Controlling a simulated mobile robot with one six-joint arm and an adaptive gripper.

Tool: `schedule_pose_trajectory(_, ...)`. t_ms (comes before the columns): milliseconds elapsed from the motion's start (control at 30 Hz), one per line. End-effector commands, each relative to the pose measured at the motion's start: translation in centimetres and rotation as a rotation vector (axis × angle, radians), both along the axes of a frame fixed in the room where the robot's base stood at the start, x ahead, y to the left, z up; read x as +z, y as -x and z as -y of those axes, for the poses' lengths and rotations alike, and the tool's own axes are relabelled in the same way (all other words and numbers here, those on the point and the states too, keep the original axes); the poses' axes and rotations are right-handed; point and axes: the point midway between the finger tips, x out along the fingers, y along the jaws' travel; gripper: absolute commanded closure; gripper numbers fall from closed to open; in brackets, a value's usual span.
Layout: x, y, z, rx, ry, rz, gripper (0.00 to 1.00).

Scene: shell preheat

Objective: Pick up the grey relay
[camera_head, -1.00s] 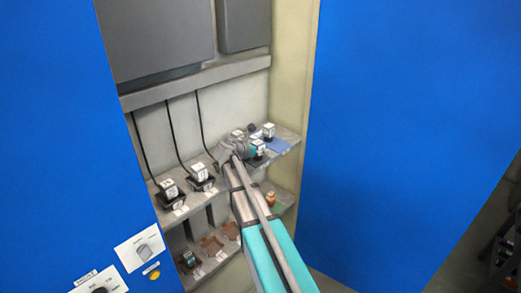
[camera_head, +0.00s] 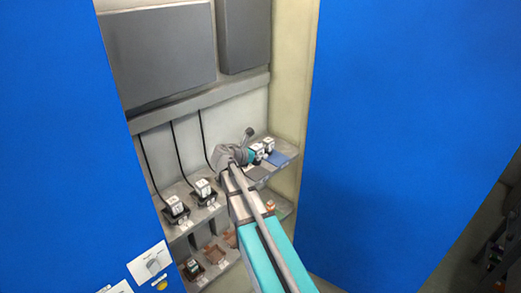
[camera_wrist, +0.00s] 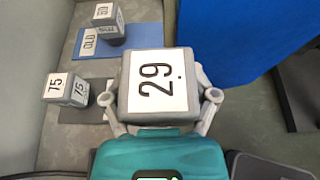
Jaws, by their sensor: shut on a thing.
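My gripper (camera_wrist: 160,98) is shut on a grey relay (camera_wrist: 158,118), a cube with a white label reading 29, its fingers on its left and right sides. The relay fills the middle of the wrist view. In the head view my gripper (camera_head: 245,153) is over the right part of the upper shelf, with the relay (camera_head: 257,150) at its tip, small and partly covered. The underside of the relay is hidden in the wrist view.
Another relay marked 75 (camera_wrist: 60,87) is on a dark mat at the left. A further relay (camera_wrist: 105,17) is by an OLD label on a blue mat (camera_wrist: 146,38). Two relays stand in sockets along the upper shelf (camera_head: 190,213). Blue panels flank the cabinet.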

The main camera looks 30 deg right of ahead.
Motion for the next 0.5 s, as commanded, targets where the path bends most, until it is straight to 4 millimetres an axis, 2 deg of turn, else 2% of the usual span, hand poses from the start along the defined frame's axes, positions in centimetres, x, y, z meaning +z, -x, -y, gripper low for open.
schedule_pose_trajectory(33, 1.0, 1.6, -0.8, 0.002, 0.000, 0.000, 0.79)
schedule_pose_trajectory(200, 2.3, 4.4, -2.4, 0.001, 0.000, -0.001, 0.79)
schedule_pose_trajectory(500, 3.6, 7.0, -4.1, 0.000, 0.000, 0.000, 0.79)
